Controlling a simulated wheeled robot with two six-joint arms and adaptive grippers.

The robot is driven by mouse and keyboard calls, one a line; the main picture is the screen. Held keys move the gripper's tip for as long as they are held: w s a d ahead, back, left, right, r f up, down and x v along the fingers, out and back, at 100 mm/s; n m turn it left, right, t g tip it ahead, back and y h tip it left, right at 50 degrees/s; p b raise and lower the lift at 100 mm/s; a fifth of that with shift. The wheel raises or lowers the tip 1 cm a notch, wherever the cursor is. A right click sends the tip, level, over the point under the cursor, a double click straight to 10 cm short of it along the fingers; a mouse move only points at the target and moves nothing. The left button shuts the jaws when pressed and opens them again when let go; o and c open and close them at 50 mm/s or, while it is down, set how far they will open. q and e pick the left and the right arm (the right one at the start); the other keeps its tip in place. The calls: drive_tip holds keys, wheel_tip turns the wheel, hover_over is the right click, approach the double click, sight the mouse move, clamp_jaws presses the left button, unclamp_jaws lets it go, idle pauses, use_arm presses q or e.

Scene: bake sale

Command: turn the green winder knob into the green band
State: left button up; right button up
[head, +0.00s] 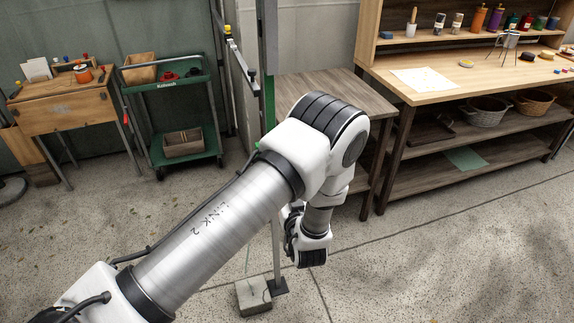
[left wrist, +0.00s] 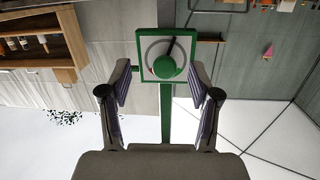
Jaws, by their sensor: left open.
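In the left wrist view the green winder knob (left wrist: 165,67) sits at the centre of a pale round dial on a square green plate (left wrist: 141,41). A dark pointer runs from the knob toward the top, slightly right, in the picture. A little red shows at the dial's left; I cannot make out a green band. My left gripper (left wrist: 160,75) is open, its fingers on either side of the plate's lower part, with nothing between them touching. In the head view my left arm hides the knob and the gripper's fingers. My right gripper is not in view.
The post (head: 268,90) stands behind my left arm, with a concrete block (head: 253,296) at its foot. A wooden workbench (head: 460,70) and a lower table (head: 335,90) stand at right. A green cart (head: 185,85) and wooden desk (head: 62,112) stand at left. The floor at front right is clear.

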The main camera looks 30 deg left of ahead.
use_arm(q)
drive_tip(key=w+a+r, duration=0.1)
drive_tip(key=w+a, duration=0.1)
drive_tip(key=w+a+r+n+y, duration=0.1)
drive_tip(key=a, duration=0.1)
drive_tip(key=w+a+r+y+p, duration=0.1)
drive_tip(key=w+a, duration=0.1)
drive_tip(key=shift+w+a+n, duration=0.25)
drive_tip(key=shift+w+n, duration=0.05)
drive_tip(key=shift+w, duration=0.05)
drive_tip(key=shift+c, duration=0.3)
drive_tip(key=c, duration=1.1)
